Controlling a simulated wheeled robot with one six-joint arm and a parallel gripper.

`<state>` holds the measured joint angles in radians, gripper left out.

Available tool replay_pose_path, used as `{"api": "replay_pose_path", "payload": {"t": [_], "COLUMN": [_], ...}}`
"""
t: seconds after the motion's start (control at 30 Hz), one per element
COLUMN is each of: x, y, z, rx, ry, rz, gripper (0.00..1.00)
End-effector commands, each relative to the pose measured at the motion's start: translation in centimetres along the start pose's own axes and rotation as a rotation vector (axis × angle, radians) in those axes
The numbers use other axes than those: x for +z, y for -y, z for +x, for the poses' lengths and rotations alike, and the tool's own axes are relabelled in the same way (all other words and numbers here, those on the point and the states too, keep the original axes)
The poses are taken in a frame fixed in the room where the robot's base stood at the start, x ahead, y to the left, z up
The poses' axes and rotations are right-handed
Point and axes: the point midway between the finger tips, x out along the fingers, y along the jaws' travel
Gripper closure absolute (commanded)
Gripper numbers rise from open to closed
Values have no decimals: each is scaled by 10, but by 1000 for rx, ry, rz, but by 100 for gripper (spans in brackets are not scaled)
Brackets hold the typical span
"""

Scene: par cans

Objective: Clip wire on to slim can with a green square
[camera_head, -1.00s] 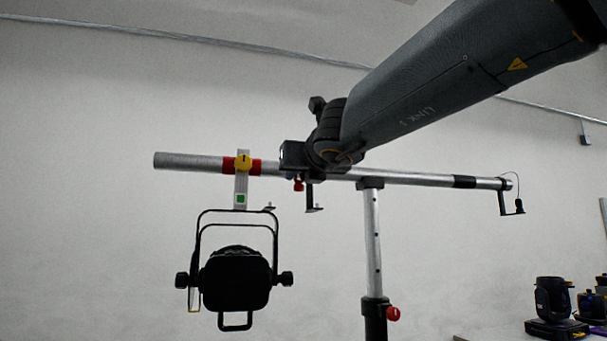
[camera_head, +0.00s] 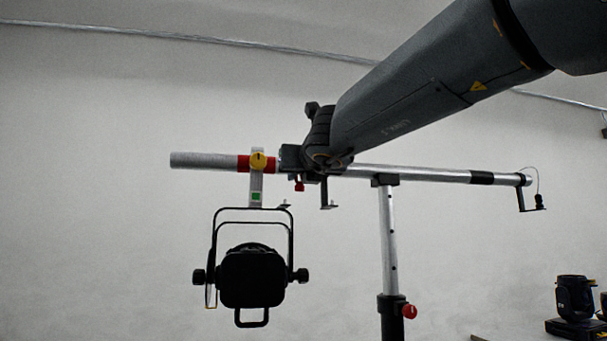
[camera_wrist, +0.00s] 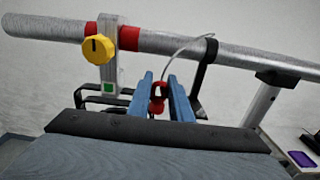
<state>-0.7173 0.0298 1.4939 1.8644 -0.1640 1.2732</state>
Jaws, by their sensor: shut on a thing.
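The black can (camera_head: 252,278) hangs in its yoke from the bar by a clamp with a yellow knob (camera_head: 258,160). A green square (camera_head: 256,196) marks the clamp; it also shows in the wrist view (camera_wrist: 107,87). My gripper (camera_wrist: 165,92) is shut on a red clip (camera_wrist: 157,97), with a finger on each side of it. A thin grey wire (camera_wrist: 190,46) arches from the clip towards a black bracket on the bar. In the head view the clip (camera_head: 299,186) shows just below my wrist, right of the clamp. The clip and yoke are apart.
The silver bar (camera_head: 430,174) runs across behind my wrist on a stand (camera_head: 389,240) with a red knob. A black bracket (camera_head: 326,192) hangs right of the clip, another (camera_head: 530,200) at the bar's right end. Dark lamps (camera_head: 576,300) stand at lower right. Left of the can is open.

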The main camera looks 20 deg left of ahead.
Motion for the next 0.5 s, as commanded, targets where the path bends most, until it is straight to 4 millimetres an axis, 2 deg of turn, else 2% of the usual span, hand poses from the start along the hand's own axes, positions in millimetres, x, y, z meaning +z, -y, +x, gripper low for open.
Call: {"api": "replay_pose_path", "payload": {"t": [0.5], "x": [0], "y": [-14], "z": [19], "rx": [1], "ry": [1], "rz": [0], "gripper": [100]}}
